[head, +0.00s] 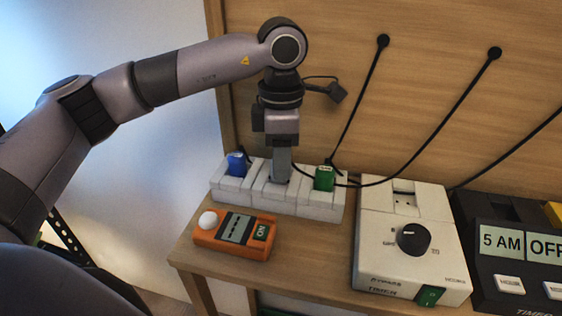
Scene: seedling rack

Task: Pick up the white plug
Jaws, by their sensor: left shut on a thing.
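A white power strip (316,208) lies along the back of the bench, against the wooden panel. My left gripper (281,172) points down over its middle socket and is shut on the white plug. The fingers hide nearly all of that plug, so I cannot tell whether it is still seated in the socket. A blue plug (237,163) sits in the strip to the left of the gripper, and a green plug (324,178) sits to the right. My right gripper is out of view.
An orange meter (236,233) with a white knob stands in front of the strip. A white timer (405,262) with a black dial and a dark timer (515,255) stand to the right. Black cords (440,120) hang from the wooden panel (430,100), close to the gripper.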

